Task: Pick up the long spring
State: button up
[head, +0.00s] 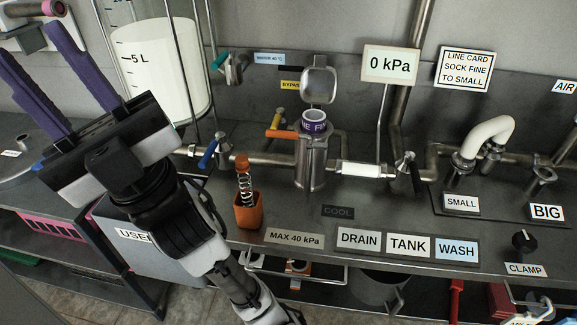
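The long spring (244,188) is a metal coil with an orange-brown cap on top. It stands upright, its lower end hidden inside a small orange cup (248,213) near the bench's front edge. My gripper (30,42) has two long purple fingers held apart with nothing between them. It is at the upper left, raised and pointing up and left, well away from the spring. My arm runs up from the bottom of the picture, left of the orange cup.
A blue-handled valve (208,153) is just behind and left of the spring. The open metal filter housing (311,160) with an orange handle stands to its right. Labels DRAIN (358,239), TANK and WASH line the bench front. A white 5 L vessel (160,75) hangs behind my gripper.

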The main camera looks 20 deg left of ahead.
aim_at(242, 161)
jog(key=j+u, duration=0.2)
jog(key=u, duration=0.15)
jog(key=j+u, duration=0.2)
jog(key=u, duration=0.15)
jog(key=j+u, duration=0.15)
jog(key=u, duration=0.2)
